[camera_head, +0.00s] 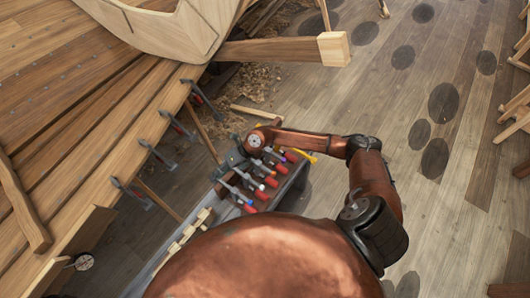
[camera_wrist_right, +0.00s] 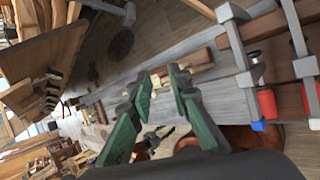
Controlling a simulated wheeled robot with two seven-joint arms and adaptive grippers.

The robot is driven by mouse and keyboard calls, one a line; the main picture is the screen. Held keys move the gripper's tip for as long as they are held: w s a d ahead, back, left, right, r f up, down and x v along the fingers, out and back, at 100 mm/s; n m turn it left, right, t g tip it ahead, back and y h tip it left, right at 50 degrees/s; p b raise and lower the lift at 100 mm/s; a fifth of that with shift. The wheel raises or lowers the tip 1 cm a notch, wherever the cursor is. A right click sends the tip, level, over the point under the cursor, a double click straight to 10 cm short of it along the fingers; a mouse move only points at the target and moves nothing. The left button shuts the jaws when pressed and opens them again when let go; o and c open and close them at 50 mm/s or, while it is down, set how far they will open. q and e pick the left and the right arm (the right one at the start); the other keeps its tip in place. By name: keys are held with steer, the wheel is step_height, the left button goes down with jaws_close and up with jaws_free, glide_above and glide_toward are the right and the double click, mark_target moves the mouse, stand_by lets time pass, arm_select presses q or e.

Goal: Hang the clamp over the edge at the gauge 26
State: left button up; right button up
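Several clamps with red handles (camera_head: 268,181) sit in a row on a dark rack; some also show at the right of the right wrist view (camera_wrist_right: 266,102). My right gripper (camera_head: 231,168) is at the far left end of this row. In its wrist view its two green fingers (camera_wrist_right: 163,90) are apart with nothing held between them. Other clamps (camera_head: 177,125) hang along the plank edge. A small round dial-like thing (camera_head: 84,262) shows at the lower left; no number is readable. A dark forked shape in the right wrist view (camera_wrist_right: 155,138) may be my left gripper, too small to judge.
The planked hull (camera_head: 85,95) fills the left, its edge running diagonally. A thick beam (camera_head: 285,50) juts out above. Wooden blocks (camera_head: 190,230) lie on the grey bench beside the rack. The floor (camera_head: 455,190) at right is mostly open.

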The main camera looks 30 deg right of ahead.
steer(key=d+f+n+g+h, duration=0.1)
steer(key=d+f+h, duration=0.1)
steer(key=d, duration=0.4)
steer(key=d+f+n+h, duration=0.1)
steer(key=d+f+h, duration=0.15)
steer(key=d, duration=0.35)
steer(key=g+h, duration=0.1)
steer(key=h, duration=0.3)
glide_toward(265, 167)
steer(key=shift+n, duration=0.3)
step_height(265, 167, down, 8)
steer(key=b, duration=0.8)
steer(key=shift+s+a+r, duration=0.1)
steer(key=shift+a+r, duration=0.05)
steer(key=shift+r, duration=0.05)
arm_select(q)
step_height(265, 167, down, 9)
steer(key=s, duration=0.2)
steer(key=shift+s+b, duration=0.3)
steer(key=shift+b, duration=0.1)
arm_select(e)
steer(key=shift+f, duration=0.75)
arm_select(q)
steer(key=shift+r, duration=0.1)
arm_select(e)
steer(key=shift+c, duration=0.4)
